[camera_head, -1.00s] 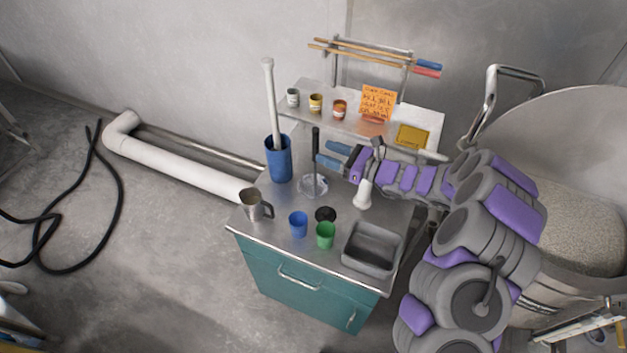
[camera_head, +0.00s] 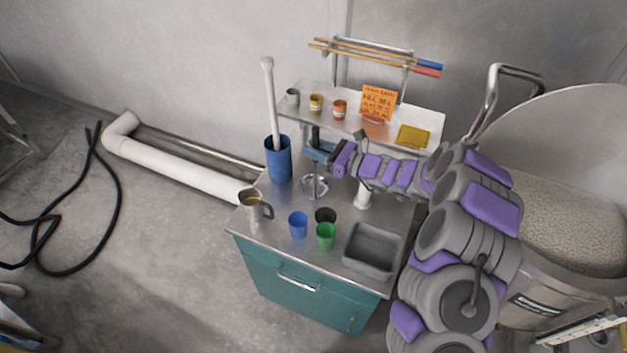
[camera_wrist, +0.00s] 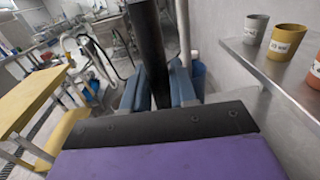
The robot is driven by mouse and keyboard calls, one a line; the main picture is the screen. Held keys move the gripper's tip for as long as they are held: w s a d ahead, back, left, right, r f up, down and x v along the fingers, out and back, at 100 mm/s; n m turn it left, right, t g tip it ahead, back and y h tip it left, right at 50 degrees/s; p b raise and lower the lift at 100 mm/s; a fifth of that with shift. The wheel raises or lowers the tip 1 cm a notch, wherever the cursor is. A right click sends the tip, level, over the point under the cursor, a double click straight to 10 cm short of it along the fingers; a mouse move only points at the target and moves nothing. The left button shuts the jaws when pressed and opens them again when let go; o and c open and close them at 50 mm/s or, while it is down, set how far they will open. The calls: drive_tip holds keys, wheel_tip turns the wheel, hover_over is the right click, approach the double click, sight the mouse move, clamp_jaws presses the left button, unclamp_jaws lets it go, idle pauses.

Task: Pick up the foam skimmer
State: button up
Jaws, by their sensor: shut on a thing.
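The foam skimmer (camera_head: 313,185) stands upright on the metal cart top, with a round clear or wire-like disc at the bottom and a black handle on top. I cannot tell whether the disc touches the surface. My gripper (camera_head: 317,151) has blue fingers closed around the black handle, a little below its top end. In the wrist view the black handle (camera_wrist: 148,45) rises between the two blue fingers of my gripper (camera_wrist: 157,88). The disc is hidden in the wrist view.
A tall blue container (camera_head: 278,160) with a white rod stands just left of the skimmer. A metal pitcher (camera_head: 250,205), blue cup (camera_head: 298,226), green cup (camera_head: 325,236) and grey basin (camera_head: 372,250) are in front. A raised shelf (camera_head: 350,121) with small cups is behind.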

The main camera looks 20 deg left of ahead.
clamp_jaws()
